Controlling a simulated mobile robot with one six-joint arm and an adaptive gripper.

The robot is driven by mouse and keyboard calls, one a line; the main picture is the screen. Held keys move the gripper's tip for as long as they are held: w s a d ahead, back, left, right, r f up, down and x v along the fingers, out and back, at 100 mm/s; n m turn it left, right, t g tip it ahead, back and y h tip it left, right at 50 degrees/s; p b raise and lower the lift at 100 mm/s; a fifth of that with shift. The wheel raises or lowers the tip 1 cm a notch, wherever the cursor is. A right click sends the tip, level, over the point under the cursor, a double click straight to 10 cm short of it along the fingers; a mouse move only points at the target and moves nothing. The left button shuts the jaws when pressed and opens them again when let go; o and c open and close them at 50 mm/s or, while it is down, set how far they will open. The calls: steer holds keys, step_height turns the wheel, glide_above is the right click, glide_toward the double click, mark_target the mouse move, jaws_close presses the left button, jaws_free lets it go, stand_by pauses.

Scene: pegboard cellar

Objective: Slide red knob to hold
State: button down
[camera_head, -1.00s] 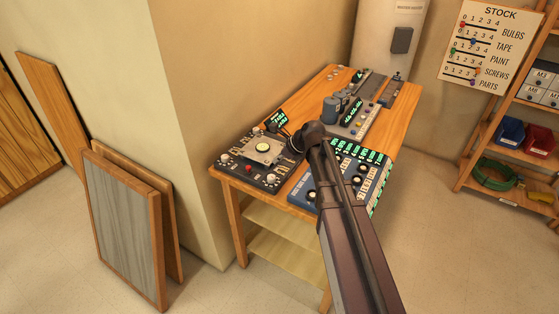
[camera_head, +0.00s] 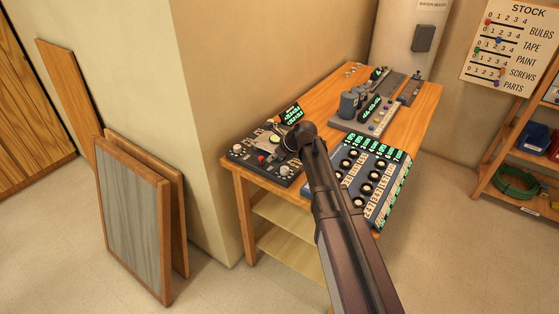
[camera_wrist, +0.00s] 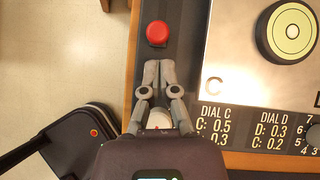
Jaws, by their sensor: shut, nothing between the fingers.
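The red knob (camera_wrist: 157,33) shows in the wrist view near the top, on a dark strip beside a pale plate. In the head view a small red knob (camera_head: 262,160) sits on the front of the dark panel (camera_head: 246,165) at the left end of the table. My gripper (camera_wrist: 158,66) is shut and empty. In the wrist view its tips point at the red knob, with a small gap in the picture; the height between them is unclear. In the head view my arm hides part of the panel. I cannot read a "hold" label.
The wooden table (camera_head: 425,100) also bears a blue panel with several dials (camera_head: 358,176) and grey devices (camera_head: 372,115). A round green-yellow disc (camera_wrist: 292,32) lies right of my gripper. Framed boards (camera_head: 133,225) lean against the wall at left. The floor in front is clear.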

steer(key=shift+w+a+f, duration=0.1)
steer(key=shift+w+a, duration=0.2)
steer(key=shift+a, duration=0.2)
steer(key=shift+w+a, duration=0.55)
steer(key=shift+a, duration=0.25)
steer(key=shift+w+a, duration=0.55)
steer(key=shift+a, duration=0.25)
steer(key=shift+s+d, duration=0.1)
steer(key=shift+d, duration=0.05)
steer(key=shift+s+d, duration=0.25)
steer(key=shift+d, duration=0.15)
steer(key=d, duration=0.1)
steer(key=s+d+r+p, duration=0.1)
steer(key=shift+s+d+r, duration=0.15)
steer(key=shift+s+d, duration=0.05)
steer(key=shift+d, duration=0.15)
steer(key=p+v, duration=0.7)
steer(key=v, duration=0.2)
steer(key=shift+d+r, duration=0.15)
steer(key=shift+r, duration=0.05)
